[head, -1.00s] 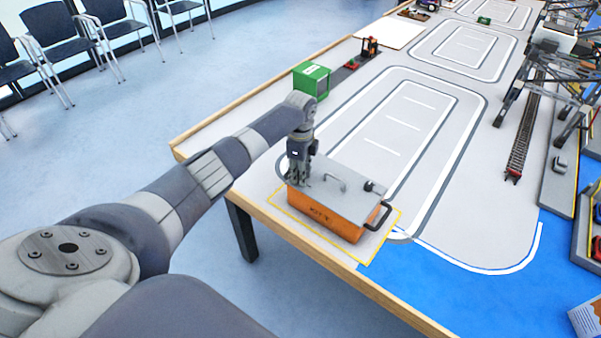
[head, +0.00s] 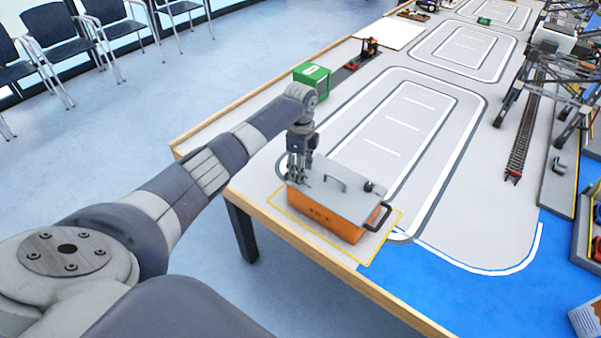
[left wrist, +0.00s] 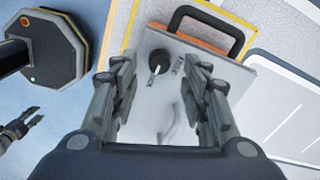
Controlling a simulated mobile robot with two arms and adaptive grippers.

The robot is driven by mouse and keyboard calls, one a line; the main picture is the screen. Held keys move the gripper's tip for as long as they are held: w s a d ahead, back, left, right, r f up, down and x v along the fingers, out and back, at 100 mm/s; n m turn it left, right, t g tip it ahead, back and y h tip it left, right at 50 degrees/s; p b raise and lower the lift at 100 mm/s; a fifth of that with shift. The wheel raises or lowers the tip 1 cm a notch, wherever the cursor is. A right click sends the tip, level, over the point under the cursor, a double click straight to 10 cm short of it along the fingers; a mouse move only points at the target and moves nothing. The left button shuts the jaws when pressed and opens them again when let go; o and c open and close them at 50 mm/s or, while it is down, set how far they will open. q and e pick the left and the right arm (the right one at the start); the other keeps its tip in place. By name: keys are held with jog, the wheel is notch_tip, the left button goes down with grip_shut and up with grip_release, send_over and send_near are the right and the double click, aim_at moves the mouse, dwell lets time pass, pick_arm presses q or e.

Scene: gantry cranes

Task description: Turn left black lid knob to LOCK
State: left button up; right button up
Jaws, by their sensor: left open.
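The orange case (head: 325,213) with a grey metal lid (head: 345,198) stands on a yellow-outlined patch near the table's front edge. My left gripper (head: 297,181) points down over the lid's left end and hides the left knob in the head view. In the left wrist view, the black left knob (left wrist: 159,62) sits on the lid (left wrist: 150,95) between the gripper's (left wrist: 157,70) spread fingers, a little beyond them. The fingers look apart from it. A second knob (head: 372,187) is at the lid's right end. My right gripper (left wrist: 37,118) shows small at lower left; its opening is unclear.
A grey lid handle (head: 328,177) rises mid-lid, and black carrying handles (head: 380,218) stand at the case ends. A green box (head: 312,80) stands farther back left. Crane frames (head: 550,75) line the right side. The painted road area (head: 420,110) behind the case is clear.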

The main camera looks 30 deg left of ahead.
pick_arm(q)
notch_tip(320, 180, up, 10)
jog(key=shift+f, duration=0.15)
dwell(0.6)
